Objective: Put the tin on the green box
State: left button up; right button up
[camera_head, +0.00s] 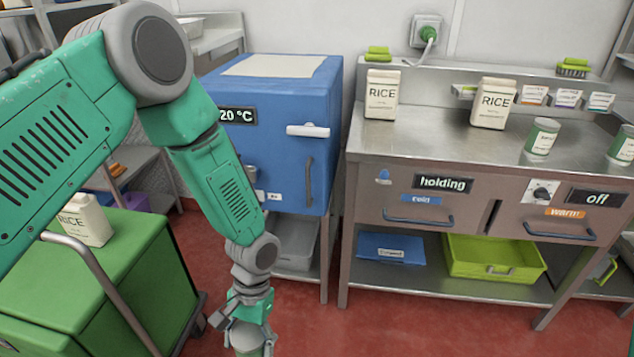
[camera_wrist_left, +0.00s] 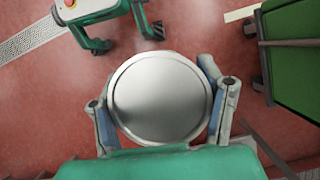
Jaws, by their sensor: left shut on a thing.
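My left gripper (camera_head: 243,328) is shut on a tin (camera_head: 248,348) and holds it over the red floor, to the right of the green box. In the left wrist view the tin's round silver top (camera_wrist_left: 160,98) sits between the two fingers (camera_wrist_left: 163,110). The green box (camera_head: 150,265) is a wheeled bin with a grey bar handle at the lower left. A rice bag (camera_head: 86,220) stands on its lid, and my left arm passes in front of part of it. Its side and wheels show at the right of the left wrist view (camera_wrist_left: 295,75). My right gripper is out of view.
A steel counter (camera_head: 440,145) holds rice bags (camera_head: 382,95) and two more tins (camera_head: 542,138). A blue cabinet (camera_head: 290,130) stands between it and the green box. A yellow-green crate (camera_head: 490,258) sits on the lower shelf. The box lid right of the rice bag is clear.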

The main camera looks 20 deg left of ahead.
aim_at(61, 231)
jog(key=k+j, duration=0.15)
jog(key=j, duration=0.25)
jog(key=k+j, duration=0.15)
jog(key=j, duration=0.2)
jog(key=k+j+z, duration=0.1)
jog(key=j, duration=0.3)
jog(key=k+j, duration=0.25)
jog(key=k+j+z, duration=0.1)
jog(key=j, duration=0.35)
jog(key=k+j, duration=0.25)
jog(key=j, duration=0.1)
